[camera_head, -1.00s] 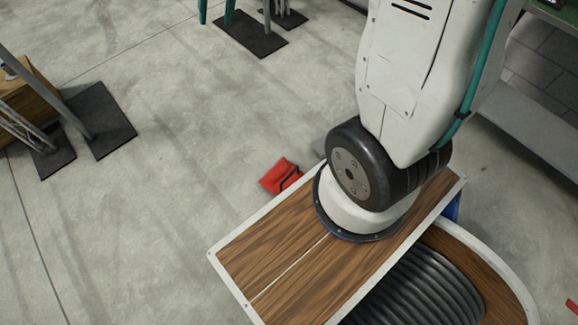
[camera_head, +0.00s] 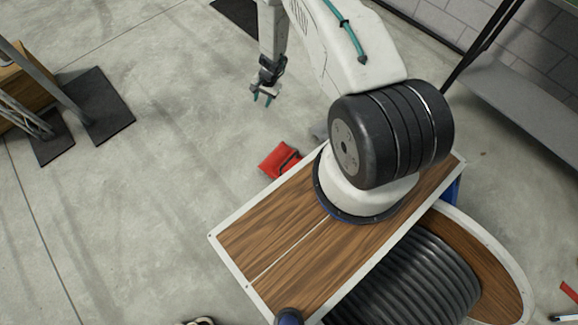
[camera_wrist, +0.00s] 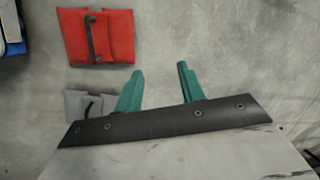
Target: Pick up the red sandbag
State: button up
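The red sandbag (camera_head: 277,160) lies on the concrete floor just beyond the edge of my wooden-topped base. It has a dark handle. In the wrist view the red sandbag (camera_wrist: 84,38) is at the upper left, with its black handle facing the camera. My gripper (camera_head: 264,98) hangs above the floor, up and slightly left of the sandbag in the head view, apart from it. In the wrist view my gripper's two teal fingers (camera_wrist: 160,75) are spread with nothing between them.
A grey sandbag (camera_wrist: 90,104) lies beside the red one; part of it shows in the head view (camera_head: 320,131). Metal legs on dark floor plates (camera_head: 97,108) stand at the left. A grey shelf (camera_head: 520,110) is at the right. The floor left of the sandbag is clear.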

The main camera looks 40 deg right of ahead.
jog(key=s+f+m, duration=0.2)
jog(key=s+f, duration=0.5)
jog(key=f, duration=0.5)
jog(key=m+g+h, duration=0.1)
jog(key=g, duration=0.1)
send_over(289, 159)
notch_tip(289, 159, down, 12)
jog(key=shift+f, duration=3.25)
grip_shut()
jog(key=shift+w, duration=0.1)
